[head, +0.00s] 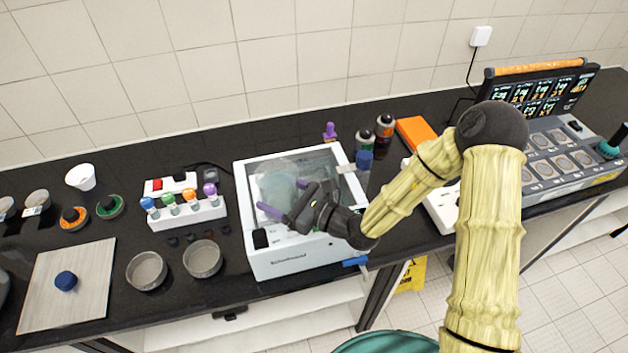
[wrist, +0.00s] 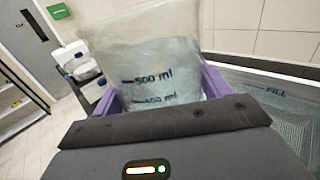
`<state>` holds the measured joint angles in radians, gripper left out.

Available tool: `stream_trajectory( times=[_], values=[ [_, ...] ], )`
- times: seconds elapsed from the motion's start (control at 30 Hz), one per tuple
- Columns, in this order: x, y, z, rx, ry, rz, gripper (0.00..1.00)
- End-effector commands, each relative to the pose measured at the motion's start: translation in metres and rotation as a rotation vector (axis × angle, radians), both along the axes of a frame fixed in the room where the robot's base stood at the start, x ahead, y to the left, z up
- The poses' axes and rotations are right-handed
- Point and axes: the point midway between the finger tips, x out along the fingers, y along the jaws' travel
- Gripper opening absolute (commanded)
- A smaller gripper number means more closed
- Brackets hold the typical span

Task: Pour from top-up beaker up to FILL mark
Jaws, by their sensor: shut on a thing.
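My gripper (head: 287,198) has purple fingers and is shut on a clear beaker, the top-up beaker (head: 278,184). In the wrist view the beaker (wrist: 150,50) stands between the fingers, with a dark "500 ml" mark and pale blue liquid inside. A FILL mark (wrist: 276,90) shows on the tank's mesh-like inner wall at the right of the wrist view. The liquid level in the tank is unclear.
Left of the tank stand a white rack with coloured tops (head: 185,215) and two round sieves (head: 203,259). Dark bottles (head: 384,130), a purple-topped item (head: 330,131) and an orange block (head: 418,133) are behind and right. A white tiled wall (head: 300,60) runs along the back.

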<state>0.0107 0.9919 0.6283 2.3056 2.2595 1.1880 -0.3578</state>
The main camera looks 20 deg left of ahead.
Motion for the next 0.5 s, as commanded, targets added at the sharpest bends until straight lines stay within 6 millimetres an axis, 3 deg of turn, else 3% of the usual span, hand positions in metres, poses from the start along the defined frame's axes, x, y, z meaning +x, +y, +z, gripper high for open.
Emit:
stream_trajectory(
  times=[0.13,0.5],
  values=[
    [-0.0001,0.0009,-0.0121,0.004,-0.002,0.002,0.34],
    [-0.0007,0.0016,-0.0121,0.003,-0.002,0.003,0.34]
  ],
)
